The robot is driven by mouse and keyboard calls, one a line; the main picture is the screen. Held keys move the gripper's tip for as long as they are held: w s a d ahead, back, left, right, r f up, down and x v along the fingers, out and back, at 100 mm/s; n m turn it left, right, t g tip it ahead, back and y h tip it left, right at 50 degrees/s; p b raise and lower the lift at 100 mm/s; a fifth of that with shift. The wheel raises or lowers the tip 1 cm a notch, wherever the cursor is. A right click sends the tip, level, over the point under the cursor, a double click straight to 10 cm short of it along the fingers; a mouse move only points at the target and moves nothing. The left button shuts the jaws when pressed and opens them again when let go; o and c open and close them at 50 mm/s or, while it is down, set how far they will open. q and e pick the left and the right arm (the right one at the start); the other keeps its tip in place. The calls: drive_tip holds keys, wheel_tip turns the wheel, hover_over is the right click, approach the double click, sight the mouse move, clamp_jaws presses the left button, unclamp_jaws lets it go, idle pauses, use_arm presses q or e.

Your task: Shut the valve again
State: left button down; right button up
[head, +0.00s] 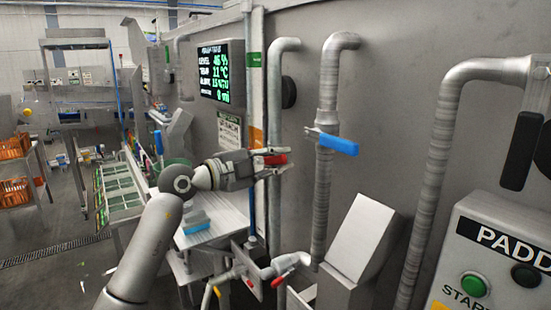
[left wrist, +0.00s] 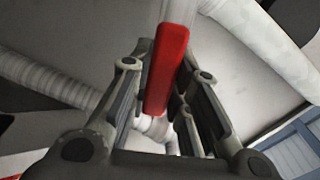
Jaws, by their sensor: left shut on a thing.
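My left gripper (head: 274,169) reaches in from the left to a vertical grey pipe (head: 275,215) on the tank wall. It is shut on a red valve handle (head: 276,159), of which only a short piece shows between the fingers in the head view. In the left wrist view the red handle (left wrist: 167,70) runs lengthwise between the two fingers, with a pale pipe (left wrist: 262,45) behind it. The valve body is mostly hidden by the gripper, and I cannot tell the handle's exact angle to the pipe. My right gripper is not in view.
A blue lever (head: 338,145) sticks out from the pipe just to the right. A lit display (head: 215,72) hangs above left. Lower down are small pipes with another red lever (head: 291,262). A control box (head: 495,240) with a green button stands at right.

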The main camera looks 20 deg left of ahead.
use_arm(q)
drive_tip(key=f+m, duration=0.1)
drive_tip(key=m, duration=0.1)
drive_tip(key=f+m+b, duration=0.1)
drive_tip(key=f+m, duration=0.1)
drive_tip(key=shift+s+d+b, duration=0.15)
drive_tip(key=shift+d+b, duration=0.05)
drive_tip(key=shift+b, duration=0.1)
drive_tip(key=c, duration=1.3)
unclamp_jaws()
drive_tip(key=v, duration=1.2)
drive_tip(key=shift+f, duration=0.1)
